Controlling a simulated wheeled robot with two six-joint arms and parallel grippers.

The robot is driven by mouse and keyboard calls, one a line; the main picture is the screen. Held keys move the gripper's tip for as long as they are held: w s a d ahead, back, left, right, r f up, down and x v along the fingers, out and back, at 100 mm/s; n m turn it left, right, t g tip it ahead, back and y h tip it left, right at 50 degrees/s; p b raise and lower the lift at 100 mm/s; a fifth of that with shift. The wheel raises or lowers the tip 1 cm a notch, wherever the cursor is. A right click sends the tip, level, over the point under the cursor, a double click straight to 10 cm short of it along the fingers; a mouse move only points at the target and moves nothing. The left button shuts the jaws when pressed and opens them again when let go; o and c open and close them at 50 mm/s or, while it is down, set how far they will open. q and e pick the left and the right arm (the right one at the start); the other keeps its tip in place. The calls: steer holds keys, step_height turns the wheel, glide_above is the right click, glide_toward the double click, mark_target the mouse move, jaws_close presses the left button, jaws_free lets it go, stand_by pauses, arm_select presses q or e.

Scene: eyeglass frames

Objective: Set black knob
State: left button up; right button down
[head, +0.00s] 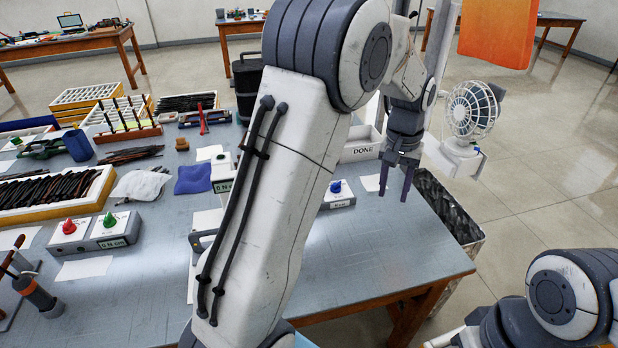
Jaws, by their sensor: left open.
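I cannot make out a black knob for certain; my left arm covers the middle of the bench. A red knob (68,227) and a green knob (109,220) stand on grey control boxes at the left. A blue knob (336,186) sits on a small grey box (340,201) right of my left arm. A pale device (222,167) with a labelled front is partly hidden by that arm. My left gripper (395,190) points down, open and empty, near the bench's right edge, right of the blue-knob box. My right gripper is out of view.
The bench (385,250) is bare at its front right. Trays of dark parts (60,195) and a blue cloth (193,179) lie left.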

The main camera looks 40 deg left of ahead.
arm_select(q)
steer(key=w+a+f+n+p, duration=0.1)
steer(key=w+a+f+n, duration=0.15)
steer(key=a, duration=0.75)
steer(key=w+a+f+n, duration=0.2)
steer(key=a+f+n, duration=0.15)
steer(key=a, duration=0.65)
steer(key=w+a+f+n+p, duration=0.1)
steer(key=w+a+f+n, duration=0.15)
steer(key=a, duration=0.75)
steer(key=shift+m, duration=0.35)
steer(key=f, duration=0.3)
steer(key=f+p, duration=0.1)
steer(key=f, duration=0.3)
steer(key=s+f, duration=0.1)
steer(key=f, duration=0.2)
steer(key=shift+a+f, duration=0.2)
steer(key=shift+a, duration=0.1)
steer(key=shift+f+p, duration=0.3)
steer(key=shift+f, duration=0.2)
steer(key=shift+c, duration=0.3)
jaws_close()
